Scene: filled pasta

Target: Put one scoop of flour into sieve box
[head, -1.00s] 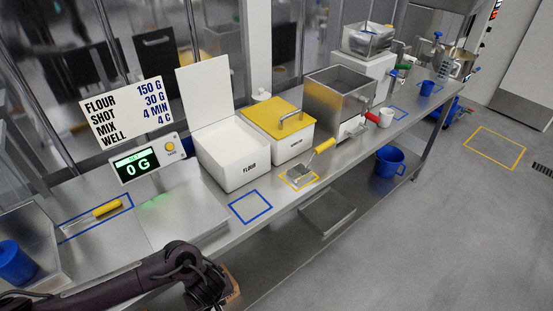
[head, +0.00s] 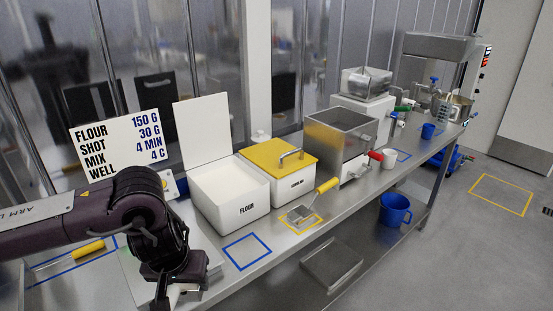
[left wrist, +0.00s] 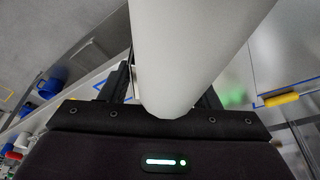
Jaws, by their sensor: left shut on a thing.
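The white flour bin (head: 249,209), labelled FLOUR, stands with its lid (head: 204,130) up and pale flour (head: 225,185) inside. My left gripper (head: 172,292) is low at the bottom left, left of the bin and over the counter. It is shut on a pale grey rounded thing (left wrist: 195,45), large between the fingers in the left wrist view; I cannot tell whether this is a scoop. A steel box (head: 332,136) with a red handle stands further right; I cannot tell whether it is the sieve box. My right gripper is not in view.
A yellow-lidded box (head: 283,186) stands beside the bin. A yellow-handled scraper-like tool (head: 312,205) rests at a yellow outline. A blue outline (head: 247,251) in front of the bin is empty. Another yellow-handled tool (head: 85,250) lies left. A blue jug (head: 394,209) sits below the counter.

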